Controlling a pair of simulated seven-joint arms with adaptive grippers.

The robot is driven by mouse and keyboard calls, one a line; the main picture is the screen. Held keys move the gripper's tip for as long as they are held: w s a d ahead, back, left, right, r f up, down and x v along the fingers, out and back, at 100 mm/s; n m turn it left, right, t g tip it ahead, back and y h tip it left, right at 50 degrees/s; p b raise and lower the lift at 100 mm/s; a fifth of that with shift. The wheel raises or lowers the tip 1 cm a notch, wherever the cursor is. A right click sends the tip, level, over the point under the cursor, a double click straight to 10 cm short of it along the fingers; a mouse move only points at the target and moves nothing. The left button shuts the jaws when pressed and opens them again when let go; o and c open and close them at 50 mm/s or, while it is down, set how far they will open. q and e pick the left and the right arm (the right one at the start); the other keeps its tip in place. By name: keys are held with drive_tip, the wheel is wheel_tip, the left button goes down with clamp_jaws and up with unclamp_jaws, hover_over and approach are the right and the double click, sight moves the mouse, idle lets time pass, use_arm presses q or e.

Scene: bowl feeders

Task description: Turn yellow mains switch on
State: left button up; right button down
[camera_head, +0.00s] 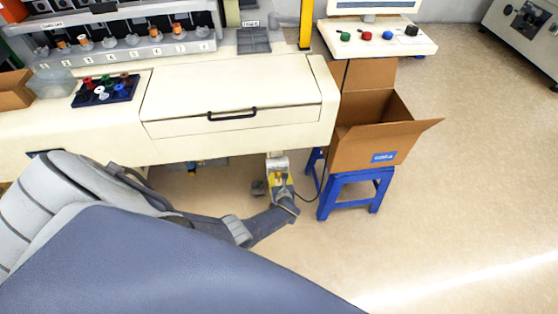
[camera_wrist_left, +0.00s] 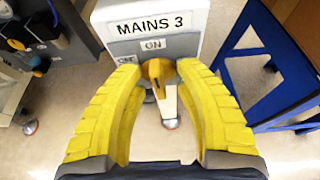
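The yellow mains switch (camera_wrist_left: 158,72) is a rotary knob on a pale box (camera_wrist_left: 192,18) labelled "MAINS 3", with "ON" above the knob and another label, partly hidden, to its left. In the left wrist view, my left gripper (camera_wrist_left: 160,75) has its yellow fingers apart, one on each side of the knob. I cannot tell whether either finger touches it. In the head view my left gripper (camera_head: 280,185) is at the box (camera_head: 278,163) under the right part of the bench, and the knob is hidden there. My right gripper is not in view.
A blue stool (camera_head: 357,190) with an open cardboard box (camera_head: 375,145) stands just right of the switch box. The cream bench (camera_head: 230,100) overhangs above my left arm. A dark cable (camera_head: 312,190) hangs beside the gripper. The floor at right is clear.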

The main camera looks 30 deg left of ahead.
use_arm(q)
drive_tip(key=shift+r, duration=0.1)
drive_tip(key=v, duration=1.2)
idle(0.4)
